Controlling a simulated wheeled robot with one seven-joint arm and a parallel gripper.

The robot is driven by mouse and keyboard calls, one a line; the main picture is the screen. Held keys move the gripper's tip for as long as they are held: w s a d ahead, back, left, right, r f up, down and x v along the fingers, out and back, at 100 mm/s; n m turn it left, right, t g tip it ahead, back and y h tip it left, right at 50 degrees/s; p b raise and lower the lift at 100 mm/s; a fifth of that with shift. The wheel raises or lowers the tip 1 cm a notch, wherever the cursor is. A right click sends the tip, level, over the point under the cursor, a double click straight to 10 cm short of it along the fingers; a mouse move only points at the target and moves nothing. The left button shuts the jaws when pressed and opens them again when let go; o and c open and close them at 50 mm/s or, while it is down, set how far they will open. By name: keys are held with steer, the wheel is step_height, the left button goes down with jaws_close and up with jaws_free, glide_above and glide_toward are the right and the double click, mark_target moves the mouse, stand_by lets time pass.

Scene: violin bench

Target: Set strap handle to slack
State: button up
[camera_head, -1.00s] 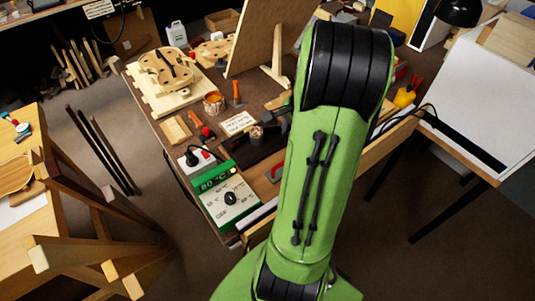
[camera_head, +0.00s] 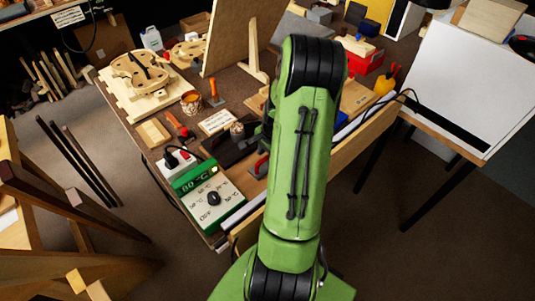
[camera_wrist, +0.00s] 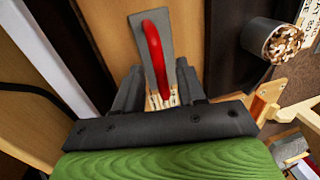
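The strap handle appears to be the red curved lever (camera_wrist: 153,45) on a grey plate (camera_wrist: 136,30) in the wrist view. Its red also shows beside my arm in the head view (camera_head: 258,166). My gripper (camera_wrist: 158,88) is open, with one dark finger on each side of the lever's near end. I see nothing held between the fingers. A pale strip with dark marks (camera_wrist: 162,101) shows between them, below the plate. Whether the fingers touch the lever I cannot tell. In the head view my arm hides most of the gripper.
A green-and-white control box (camera_head: 210,196) stands at the bench's near corner. A cup of pale bits (camera_wrist: 280,38) is right of the gripper in the wrist view. A violin body (camera_head: 140,73) lies at the back left. Wooden trestle legs (camera_head: 60,215) stand at left.

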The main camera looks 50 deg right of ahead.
jaws_close()
steer(key=w, duration=0.2)
steer(key=w+d, duration=0.1)
steer(key=w, duration=0.2)
steer(key=shift+w+d+r+p, duration=0.1)
steer(key=shift+w+p, duration=0.05)
steer(key=shift+p, duration=0.2)
steer(key=shift+o, duration=0.3)
jaws_free()
steer(key=s+r+p, duration=0.3)
steer(key=r, duration=1.2)
steer(key=shift+a+r, duration=0.2)
steer(key=shift+a, duration=0.15)
